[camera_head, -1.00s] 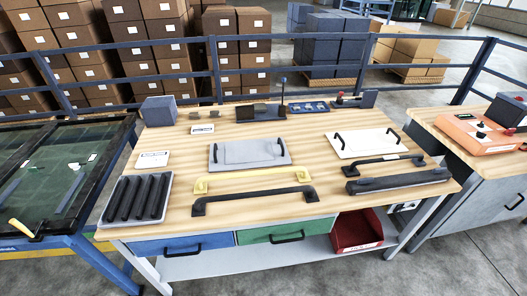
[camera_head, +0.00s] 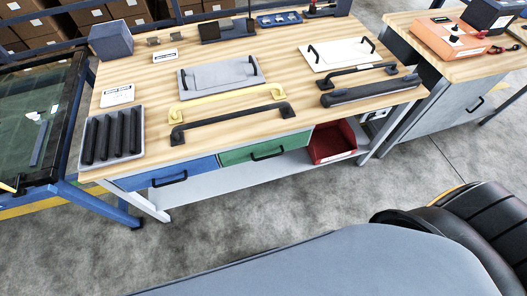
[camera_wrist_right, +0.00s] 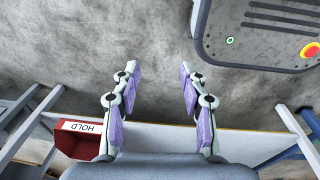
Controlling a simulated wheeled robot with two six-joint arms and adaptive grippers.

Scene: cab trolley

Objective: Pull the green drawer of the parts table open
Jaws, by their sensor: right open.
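The green drawer (camera_head: 240,154) sits under the front edge of the wooden parts table (camera_head: 222,146) in the head view. It looks shut, its front flush with the blue drawer on its left. Its black bar handle (camera_head: 267,153) is bare, with nothing touching it. My right gripper (camera_wrist_right: 158,70) is open and empty in the right wrist view, over the floor and the lower shelf. I cannot make out the green drawer in that view. My left gripper is in neither view.
The blue drawer (camera_head: 150,180) has its own black handle. A red bin (camera_head: 331,143) stands on the lower shelf (camera_head: 220,184) right of the green drawer; its HOLD label shows in the wrist view (camera_wrist_right: 82,127). Handles and plates cover the tabletop.

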